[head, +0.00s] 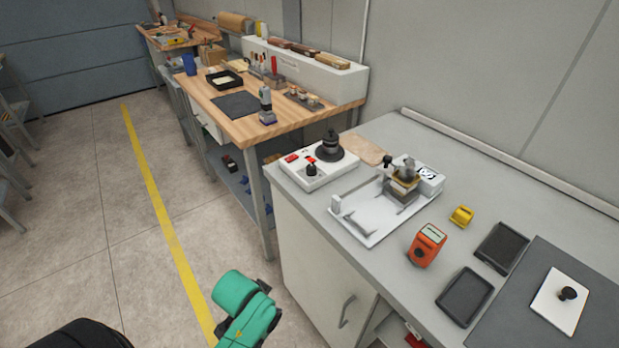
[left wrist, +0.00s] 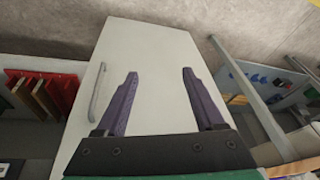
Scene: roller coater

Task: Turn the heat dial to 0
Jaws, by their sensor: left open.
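A white control box (head: 313,167) sits at the left end of the grey counter. It has a small black knob (head: 311,170), which looks like the heat dial, a red switch (head: 291,158) and a larger black round part at the back. The knob's setting is too small to read. My left gripper (left wrist: 160,74) is open and empty in the left wrist view, with its two purple fingers in front of the pale cabinet door. In the head view only my green arm part shows, below and left of the box; the fingers are not visible. My right gripper is not in view.
A white tray (head: 363,225) with a small coating device stands right of the box. An orange device (head: 427,245), a yellow item (head: 461,216) and dark trays lie further right. The cabinet door handle (head: 346,311) sticks out below. A wooden bench (head: 330,112) stands behind.

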